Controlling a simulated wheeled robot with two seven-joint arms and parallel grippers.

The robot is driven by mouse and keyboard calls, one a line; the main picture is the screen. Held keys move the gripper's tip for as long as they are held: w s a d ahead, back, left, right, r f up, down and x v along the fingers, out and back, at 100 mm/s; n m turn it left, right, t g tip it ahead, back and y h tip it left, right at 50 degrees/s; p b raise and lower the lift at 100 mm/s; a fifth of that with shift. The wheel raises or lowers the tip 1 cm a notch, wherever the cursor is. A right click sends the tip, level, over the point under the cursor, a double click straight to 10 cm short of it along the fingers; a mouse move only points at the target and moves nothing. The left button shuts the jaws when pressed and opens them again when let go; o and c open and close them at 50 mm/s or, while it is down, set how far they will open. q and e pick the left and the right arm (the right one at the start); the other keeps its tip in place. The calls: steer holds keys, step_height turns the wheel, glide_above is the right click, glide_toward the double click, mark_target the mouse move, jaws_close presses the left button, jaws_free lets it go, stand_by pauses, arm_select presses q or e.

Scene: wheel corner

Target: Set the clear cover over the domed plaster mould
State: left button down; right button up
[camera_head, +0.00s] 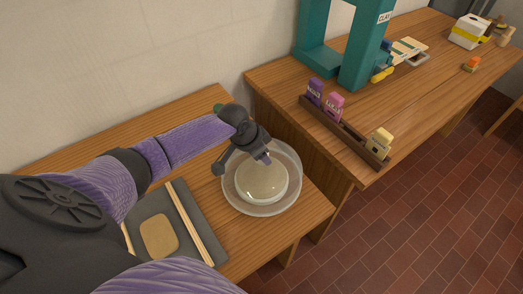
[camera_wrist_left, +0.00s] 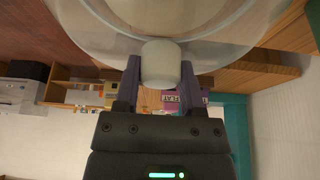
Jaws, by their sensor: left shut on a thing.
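The clear cover (camera_head: 292,168) is a wide see-through dome with a round rim, on the lower wooden table. The cream domed plaster mould (camera_head: 262,184) shows through it, and the cover's rim encircles it in the head view. Whether the rim rests on the table or hangs just above is hard to tell. My left gripper (camera_head: 264,157) is at the top of the cover. In the left wrist view its two fingers are shut on the cover's pale round knob (camera_wrist_left: 160,66), with the clear disc (camera_wrist_left: 95,38) spreading beyond. My right gripper is out of view.
A dark grey board (camera_head: 205,232) with wooden sticks and a tan pad (camera_head: 159,236) lies left of the cover. A higher table at right holds a teal press (camera_head: 365,50) and a wooden rack (camera_head: 350,133) of bottles. Free room in front of the cover is narrow.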

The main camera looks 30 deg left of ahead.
arm_select(q)
steer(key=shift+f, duration=0.55)
steer(key=shift+c, duration=0.5)
jaws_free()
